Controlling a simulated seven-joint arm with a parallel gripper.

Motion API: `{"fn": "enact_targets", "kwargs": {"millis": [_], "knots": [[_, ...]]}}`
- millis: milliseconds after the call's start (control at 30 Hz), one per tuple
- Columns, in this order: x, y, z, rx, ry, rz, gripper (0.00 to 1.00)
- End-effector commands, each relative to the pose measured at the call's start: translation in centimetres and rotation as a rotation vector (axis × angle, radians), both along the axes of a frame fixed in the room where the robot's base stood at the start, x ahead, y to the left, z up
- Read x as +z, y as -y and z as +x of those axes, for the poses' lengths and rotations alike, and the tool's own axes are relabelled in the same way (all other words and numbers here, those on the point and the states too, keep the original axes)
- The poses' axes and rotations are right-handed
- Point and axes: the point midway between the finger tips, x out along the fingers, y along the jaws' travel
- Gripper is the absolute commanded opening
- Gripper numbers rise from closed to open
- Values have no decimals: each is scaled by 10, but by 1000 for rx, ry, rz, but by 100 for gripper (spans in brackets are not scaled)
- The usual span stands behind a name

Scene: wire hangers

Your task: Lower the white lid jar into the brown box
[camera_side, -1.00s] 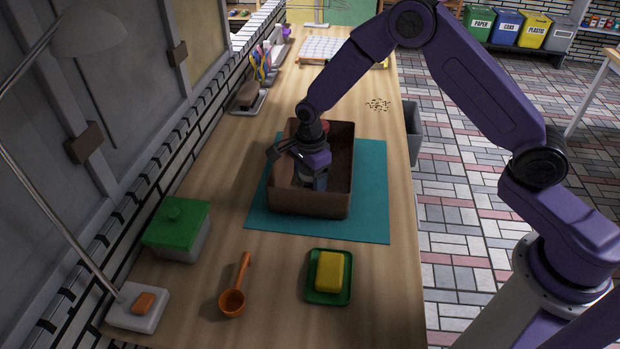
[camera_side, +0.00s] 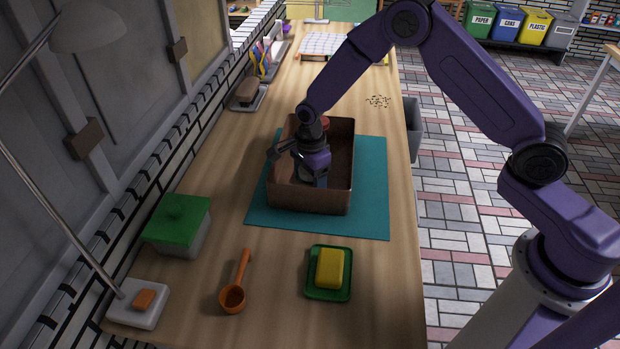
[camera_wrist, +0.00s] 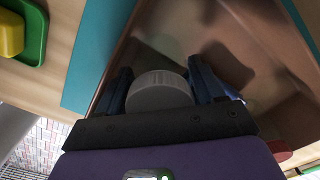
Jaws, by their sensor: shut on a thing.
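The brown box (camera_side: 310,200) stands open on a teal mat (camera_side: 365,215). My gripper (camera_side: 318,179) reaches down inside the box, in its middle. In the wrist view my gripper (camera_wrist: 160,92) is shut on the jar with a pale, whitish round lid (camera_wrist: 160,88), one finger on each side. The jar is inside the box walls; I cannot tell whether it touches the floor of the box. In the side view the gripper and box wall mostly hide the jar. A reddish round thing (camera_side: 323,123) sits at the far end of the box.
A green-lidded container (camera_side: 178,226), an orange ladle (camera_side: 233,297) and a yellow block on a green tray (camera_side: 329,272) stand in front of the mat. A lamp base (camera_side: 138,306) is at the lower left. Wood around the mat is mostly clear.

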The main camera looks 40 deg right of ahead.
Motion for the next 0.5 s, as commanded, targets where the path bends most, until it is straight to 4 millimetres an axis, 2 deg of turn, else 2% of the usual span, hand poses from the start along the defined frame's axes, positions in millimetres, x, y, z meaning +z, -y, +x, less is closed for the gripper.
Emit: {"fn": "enact_targets", "kwargs": {"millis": [33,67,133,167,500], "knots": [[0,0,0,0,1,0,32],[0,0,0,0,1,0,71],[0,0,0,0,1,0,94],[0,0,0,0,0,0,97],[3,0,-1,1,-1,0,97]]}}
